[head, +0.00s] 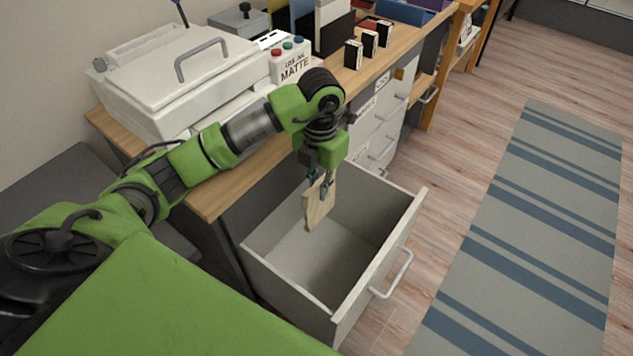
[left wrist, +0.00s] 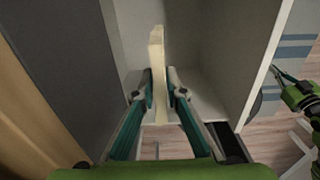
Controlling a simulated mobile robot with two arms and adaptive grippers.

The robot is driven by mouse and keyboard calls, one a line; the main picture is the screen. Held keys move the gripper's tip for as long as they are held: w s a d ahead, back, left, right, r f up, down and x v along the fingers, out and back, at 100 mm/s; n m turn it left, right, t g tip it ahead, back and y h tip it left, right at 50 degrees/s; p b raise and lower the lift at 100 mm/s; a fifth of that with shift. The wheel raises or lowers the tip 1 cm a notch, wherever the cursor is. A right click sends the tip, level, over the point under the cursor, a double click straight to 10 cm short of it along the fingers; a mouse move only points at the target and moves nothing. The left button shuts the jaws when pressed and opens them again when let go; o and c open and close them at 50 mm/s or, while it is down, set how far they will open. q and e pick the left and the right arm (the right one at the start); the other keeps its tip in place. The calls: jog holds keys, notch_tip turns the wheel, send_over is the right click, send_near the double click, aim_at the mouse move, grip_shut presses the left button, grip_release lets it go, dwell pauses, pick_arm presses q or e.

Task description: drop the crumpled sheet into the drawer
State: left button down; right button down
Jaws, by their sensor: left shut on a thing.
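The crumpled sheet (head: 319,205) is a flat-looking tan piece hanging from my left gripper (head: 321,181) in the head view. The left gripper points down and is shut on its upper end. In the left wrist view the sheet (left wrist: 157,60) stands edge-on between the two fingers (left wrist: 160,76). The pulled-out grey drawer (head: 262,265) is below, and the sheet hangs over its opening. The visible drawer floor is bare; part of the inside is hidden behind the sheet and gripper. Part of my right arm's gripper (left wrist: 290,84) shows at the right edge of the left wrist view.
The wooden desk top (head: 215,196) lies behind the drawer, with a white lidded machine (head: 175,75) and a box marked MATTE (head: 291,66). Several closed drawers (head: 384,130) stand to the right. A striped rug (head: 530,220) lies on open floor at right.

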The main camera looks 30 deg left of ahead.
pick_arm(q)
jog(key=shift+f, duration=0.15)
pick_arm(e)
jog(key=shift+w+a+r, duration=0.1)
jog(key=shift+w+r, duration=0.05)
jog(key=shift+r, duration=0.15)
pick_arm(q)
jog(key=c, duration=2)
grip_release()
notch_tip(320, 180, up, 12)
jog(key=shift+r, duration=0.1)
